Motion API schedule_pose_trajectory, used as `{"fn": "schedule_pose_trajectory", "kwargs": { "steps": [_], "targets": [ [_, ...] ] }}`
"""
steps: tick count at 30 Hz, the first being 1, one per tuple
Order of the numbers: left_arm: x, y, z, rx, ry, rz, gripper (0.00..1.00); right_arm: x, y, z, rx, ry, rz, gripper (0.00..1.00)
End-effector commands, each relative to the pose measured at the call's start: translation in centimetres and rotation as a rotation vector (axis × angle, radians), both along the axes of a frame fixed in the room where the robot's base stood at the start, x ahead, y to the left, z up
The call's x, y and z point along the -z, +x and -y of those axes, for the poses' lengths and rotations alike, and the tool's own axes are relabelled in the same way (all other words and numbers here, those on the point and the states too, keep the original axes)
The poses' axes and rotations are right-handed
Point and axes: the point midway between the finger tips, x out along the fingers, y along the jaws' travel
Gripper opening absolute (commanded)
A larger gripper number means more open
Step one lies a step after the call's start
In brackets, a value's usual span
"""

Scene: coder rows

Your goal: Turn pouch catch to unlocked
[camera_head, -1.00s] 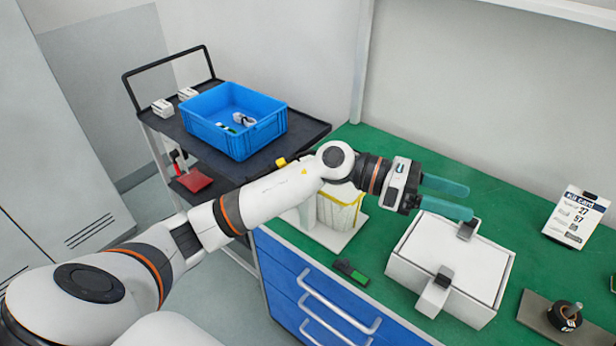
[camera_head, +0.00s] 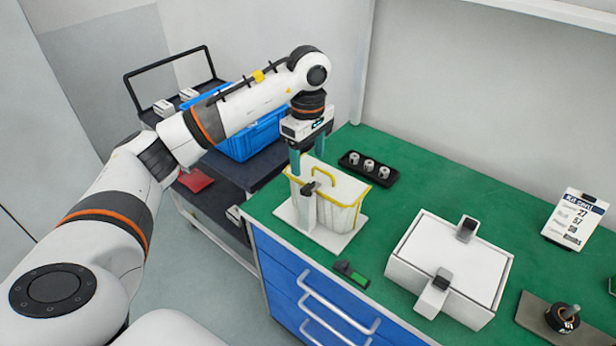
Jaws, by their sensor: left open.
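A white pouch (camera_head: 340,215) with a yellow rim and a yellow handle stands upright on a white base on the green bench. A small dark catch (camera_head: 310,188) sits at the pouch's front left, at the top of a pale upright strip. My left gripper (camera_head: 307,164) points down just above the pouch's left end and the catch. Its two teal fingers are apart with nothing seen between them. The fingertips are close to the rim, and I cannot tell whether they touch it. My right gripper is not in view.
A white box (camera_head: 450,265) with two grey latches stands to the right. A black holder with several small cylinders (camera_head: 369,167) lies behind the pouch. A dark and green block (camera_head: 350,272) lies near the front edge. A blue crate (camera_head: 262,138) on a cart is partly behind my arm.

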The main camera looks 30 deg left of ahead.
Motion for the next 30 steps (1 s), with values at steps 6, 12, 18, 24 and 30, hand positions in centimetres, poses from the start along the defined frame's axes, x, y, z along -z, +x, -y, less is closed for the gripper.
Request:
{"fn": "schedule_pose_trajectory", "kwargs": {
  "steps": [6, 12, 18, 24, 30],
  "targets": [
    [4.1, -0.1, 0.0, -0.002, -0.002, -0.004, 0.64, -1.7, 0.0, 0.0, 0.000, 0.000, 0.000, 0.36],
    [6.6, 0.0, 0.1, 0.000, -0.003, -0.001, 0.64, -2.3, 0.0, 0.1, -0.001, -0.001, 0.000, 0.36],
    [7.3, 0.0, 0.0, -0.001, -0.002, 0.001, 0.64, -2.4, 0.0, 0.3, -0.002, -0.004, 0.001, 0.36],
    [7.3, 0.0, 0.0, -0.001, -0.002, 0.002, 0.62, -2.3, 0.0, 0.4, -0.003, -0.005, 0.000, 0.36],
    [7.3, 0.0, 0.0, -0.001, -0.002, 0.002, 0.29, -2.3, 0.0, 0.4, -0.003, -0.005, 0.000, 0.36]
  ]
}}
